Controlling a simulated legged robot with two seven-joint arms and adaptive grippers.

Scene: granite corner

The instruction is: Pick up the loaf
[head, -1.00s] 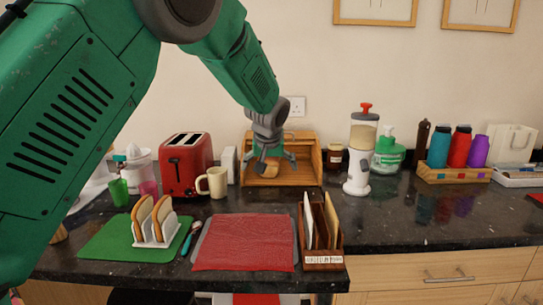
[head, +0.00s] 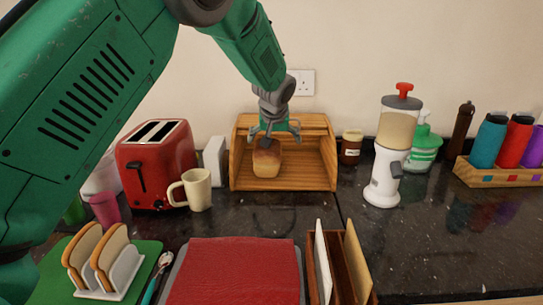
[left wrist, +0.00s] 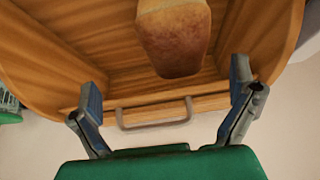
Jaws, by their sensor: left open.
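The loaf (head: 267,160) is golden brown and lies inside the open wooden bread box (head: 315,172) at the back of the counter. My left gripper (head: 274,140) is just above and in front of the box opening, over the loaf's top in the head view. In the left wrist view the loaf (left wrist: 173,38) lies ahead of the fingers, and its far end is cut off by the picture edge. The left gripper (left wrist: 168,103) is open with nothing between its fingers. My right gripper is not in view.
A red toaster (head: 157,165), a cream mug (head: 192,190) and a white box stand left of the bread box. A jar (head: 351,148) and a grain dispenser (head: 392,150) stand right. A toast rack (head: 104,262) and red mat (head: 235,270) lie in front.

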